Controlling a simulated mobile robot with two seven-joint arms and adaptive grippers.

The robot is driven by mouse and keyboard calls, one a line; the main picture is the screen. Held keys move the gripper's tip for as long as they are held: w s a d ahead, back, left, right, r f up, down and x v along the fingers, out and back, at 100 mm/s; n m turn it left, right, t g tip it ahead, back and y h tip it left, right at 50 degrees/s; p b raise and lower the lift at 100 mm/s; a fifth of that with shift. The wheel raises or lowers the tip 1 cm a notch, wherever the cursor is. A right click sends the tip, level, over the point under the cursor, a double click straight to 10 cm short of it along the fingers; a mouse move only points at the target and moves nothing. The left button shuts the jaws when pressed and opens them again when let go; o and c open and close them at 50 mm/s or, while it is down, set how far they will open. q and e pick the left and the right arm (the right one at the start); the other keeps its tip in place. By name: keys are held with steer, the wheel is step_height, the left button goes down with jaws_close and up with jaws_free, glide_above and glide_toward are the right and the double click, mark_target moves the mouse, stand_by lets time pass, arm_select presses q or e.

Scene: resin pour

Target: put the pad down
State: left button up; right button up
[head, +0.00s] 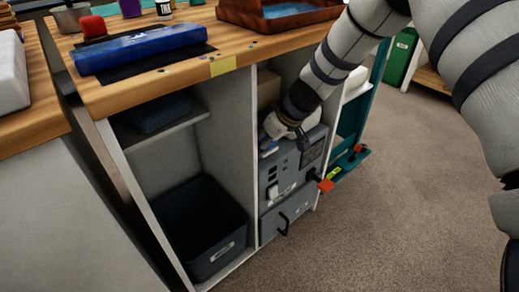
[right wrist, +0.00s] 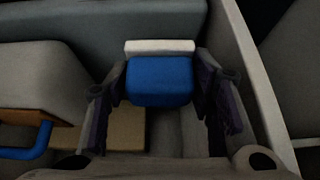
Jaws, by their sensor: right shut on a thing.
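The pad (right wrist: 160,82) is a blue block with a white layer along its far edge, in the middle of the right wrist view. My right gripper (right wrist: 165,75) has one dark finger on each side of it and grips it. In the head view my right gripper (head: 285,130) reaches into the cabinet's right-hand bay, at the top of a grey machine (head: 292,170). There the pad is mostly hidden, and I cannot tell whether it touches anything below. My left gripper is not in view.
The cabinet's middle divider (head: 232,145) stands left of the right gripper. A dark bin (head: 200,225) and a shelf (head: 165,130) fill the left bay. The wooden worktop (head: 215,65) overhangs the bays. A red-tipped part (head: 325,185) sticks out at right. Carpet (head: 400,200) is clear.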

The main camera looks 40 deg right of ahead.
steer(key=shift+w+a, duration=0.1)
steer(key=shift+w, duration=1.15)
steer(key=shift+w+f+b, duration=0.15)
steer(key=shift+f+b, duration=0.5)
steer(key=shift+f, duration=1.1)
steer(key=shift+f, duration=0.15)
steer(key=o, duration=1)
